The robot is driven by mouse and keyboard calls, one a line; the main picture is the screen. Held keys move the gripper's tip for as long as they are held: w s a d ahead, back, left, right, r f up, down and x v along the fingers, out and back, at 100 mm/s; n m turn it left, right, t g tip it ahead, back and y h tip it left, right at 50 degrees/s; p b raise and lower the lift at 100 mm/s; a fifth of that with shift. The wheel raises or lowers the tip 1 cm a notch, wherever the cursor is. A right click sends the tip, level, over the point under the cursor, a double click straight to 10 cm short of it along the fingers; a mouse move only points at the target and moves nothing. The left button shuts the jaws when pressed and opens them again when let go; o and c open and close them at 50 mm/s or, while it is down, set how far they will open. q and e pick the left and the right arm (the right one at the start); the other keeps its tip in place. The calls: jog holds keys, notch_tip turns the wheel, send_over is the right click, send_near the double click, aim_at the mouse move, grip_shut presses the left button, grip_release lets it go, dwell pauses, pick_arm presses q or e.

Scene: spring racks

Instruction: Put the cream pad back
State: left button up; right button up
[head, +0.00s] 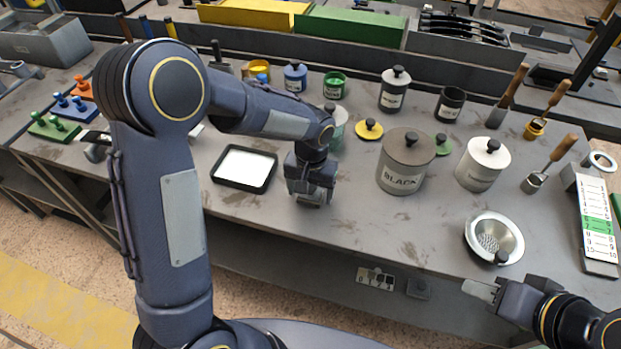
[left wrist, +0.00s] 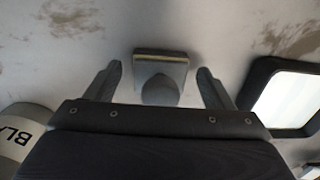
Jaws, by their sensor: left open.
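A small grey square block with a rounded knob (left wrist: 160,85) lies on the bench in the left wrist view. A thin cream-yellow edge shows along its far side; this may be the cream pad, but I cannot be sure. My left gripper (head: 311,197) points down close over the bench. In the left wrist view its fingers (left wrist: 160,88) are open, one on each side of the knob, with gaps. In the head view the gripper mostly hides the block. My right gripper (head: 478,290) is near the front edge, lower right; its jaw gap is unclear.
A black tray with a white inside (head: 238,187) lies left of my left gripper. The BLACK canister (head: 402,178) stands right of it, with a white lidded canister (head: 482,165) beyond. A metal bowl (head: 494,240) sits near the front edge. Pots and jars line the back.

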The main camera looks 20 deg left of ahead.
pick_arm(q)
notch_tip(320, 180, up, 12)
jog(key=shift+w+d+f, duration=0.1)
jog(key=shift+f, duration=0.15)
jog(key=shift+r, duration=0.2)
jog(key=s+a+r+n+t+h, duration=0.1)
jog(key=s+a+r, duration=0.1)
jog(key=s+a, duration=0.3)
jog(key=s+a+r+t+h, duration=0.1)
jog(key=s+a+r+h, duration=0.15)
jog(key=s, duration=0.35)
jog(key=s+f+n+t, duration=0.1)
jog(key=s+f+t, duration=0.1)
jog(key=s, duration=0.9)
jog(key=shift+f+t, duration=0.15)
jog(key=shift+t, duration=0.65)
